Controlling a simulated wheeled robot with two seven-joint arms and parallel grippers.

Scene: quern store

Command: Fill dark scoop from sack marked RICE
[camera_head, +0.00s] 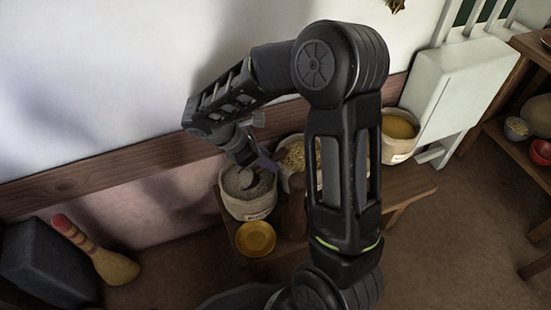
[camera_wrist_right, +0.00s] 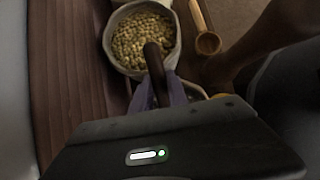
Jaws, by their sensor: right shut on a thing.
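My right gripper (camera_head: 262,163) is low over the leftmost sack (camera_head: 238,205), which has an open top and grey contents. A label shows on its front, too blurred to read for sure. In the right wrist view my right gripper (camera_wrist_right: 165,95) is shut on a dark handle (camera_wrist_right: 153,60), which I take as the dark scoop's. The scoop's bowl is hidden in that view. In the head view a greyish rounded shape at the sack's mouth may be the scoop; I cannot tell how deep it sits. My left gripper is not in view.
A sack of pale yellow pieces (camera_wrist_right: 143,42) stands beside the leftmost one. A sack with orange-yellow contents (camera_head: 398,128) is at the right. A yellow dish (camera_head: 256,238) sits in front. A wooden scoop (camera_wrist_right: 207,42) shows in the wrist view. The wall is close behind.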

